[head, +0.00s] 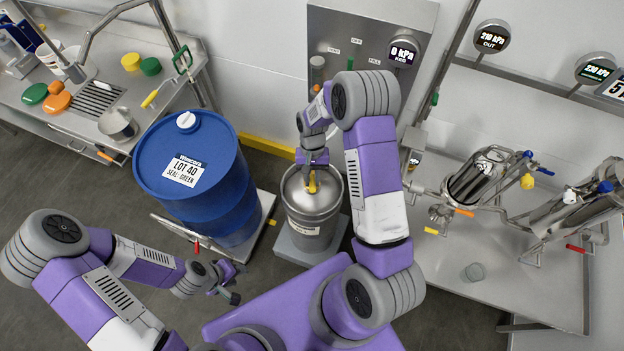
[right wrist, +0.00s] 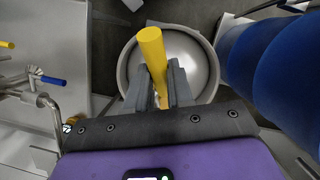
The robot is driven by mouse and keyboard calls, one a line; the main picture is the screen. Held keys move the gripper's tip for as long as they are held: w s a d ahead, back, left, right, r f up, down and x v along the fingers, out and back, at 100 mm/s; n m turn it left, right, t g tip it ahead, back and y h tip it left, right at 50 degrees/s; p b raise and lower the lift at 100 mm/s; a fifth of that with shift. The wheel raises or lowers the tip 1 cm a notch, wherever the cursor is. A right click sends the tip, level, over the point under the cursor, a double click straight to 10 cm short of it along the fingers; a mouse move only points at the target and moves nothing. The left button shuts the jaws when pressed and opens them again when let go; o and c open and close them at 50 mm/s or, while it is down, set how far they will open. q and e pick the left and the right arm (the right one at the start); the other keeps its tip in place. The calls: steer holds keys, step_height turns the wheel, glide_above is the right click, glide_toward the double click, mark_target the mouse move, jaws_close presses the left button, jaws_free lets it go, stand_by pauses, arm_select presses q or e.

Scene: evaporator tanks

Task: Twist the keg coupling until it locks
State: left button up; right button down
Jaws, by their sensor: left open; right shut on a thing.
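The steel keg (head: 312,205) stands upright on a grey stand below the wall panel. Its domed top also fills the middle of the right wrist view (right wrist: 198,62). The yellow keg coupling handle (head: 312,182) is above the keg top and shows as a yellow bar in the right wrist view (right wrist: 152,50). My right gripper (right wrist: 162,85) is shut on the yellow handle, directly over the keg. The coupling's lower part is hidden by the fingers. My left gripper (head: 234,283) is open and empty, low in front of the blue drum.
A blue drum (head: 190,160) labelled LOT 40 stands on a pallet just left of the keg. The panel gauge (head: 403,53) reads 0 kPa KEG. A steel bench with filter vessels (head: 480,175) is on the right, a sink bench (head: 95,95) at upper left.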

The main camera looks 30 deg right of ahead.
steer(key=shift+w+a+f+m+y, duration=0.1)
steer(key=shift+a+m+y, duration=0.1)
steer(key=shift+m, duration=0.3)
steer(key=shift+w+a+m+y, duration=0.1)
steer(key=shift+a+m, duration=0.05)
steer(key=shift+m, duration=0.35)
steer(key=shift+w+a+m+t, duration=0.2)
steer(key=shift+a+m+t, duration=0.1)
steer(key=shift+m, duration=0.5)
steer(key=shift+w+m+y, duration=0.15)
steer(key=shift+m+y, duration=0.15)
steer(key=shift+m, duration=0.1)
steer(key=c, duration=0.9)
jaws_free()
